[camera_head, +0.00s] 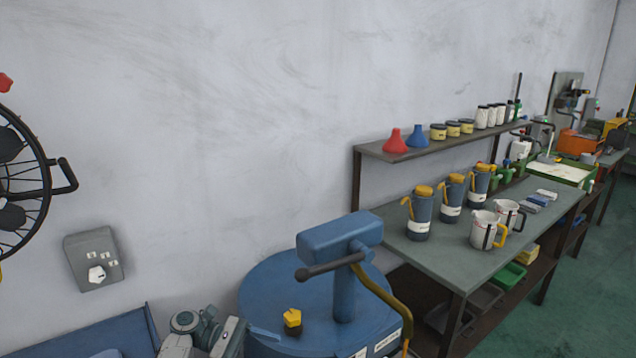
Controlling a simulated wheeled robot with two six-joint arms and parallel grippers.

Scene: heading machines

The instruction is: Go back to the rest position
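A blue drum (265,300) with a blue head and dark handle (325,265) on top stands at the bottom middle.
Blue-grey jugs (419,218) and white mugs (484,230) stand on the bench. A shelf (380,152) above holds a red funnel (395,142) and several jars. Green floor (600,290) is clear at right.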

